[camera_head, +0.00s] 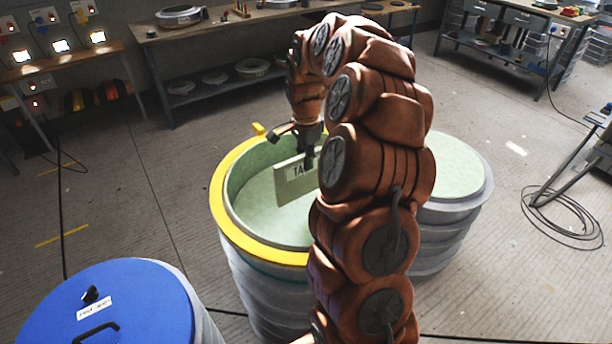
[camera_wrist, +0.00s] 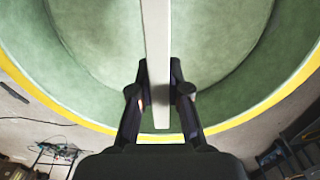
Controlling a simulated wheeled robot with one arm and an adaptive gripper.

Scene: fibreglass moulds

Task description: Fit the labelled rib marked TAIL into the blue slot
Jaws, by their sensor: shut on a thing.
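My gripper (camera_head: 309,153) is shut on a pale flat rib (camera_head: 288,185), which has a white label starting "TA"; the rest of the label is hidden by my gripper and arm. The rib is held on edge over the yellow-rimmed round mould (camera_head: 224,212), whose inside is pale green. In the wrist view the rib (camera_wrist: 157,25) is a thin upright strip between the two fingers of my gripper (camera_wrist: 160,72), over the green mould hollow (camera_wrist: 95,50). I cannot tell whether the rib touches the mould. I see no blue slot in either view.
A blue-lidded drum (camera_head: 140,285) with a black handle and a label stands at the lower left. Another round green-topped mould (camera_head: 455,175) stands right behind my arm. Benches line the back, and a coiled cable (camera_head: 560,218) lies on the floor at right.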

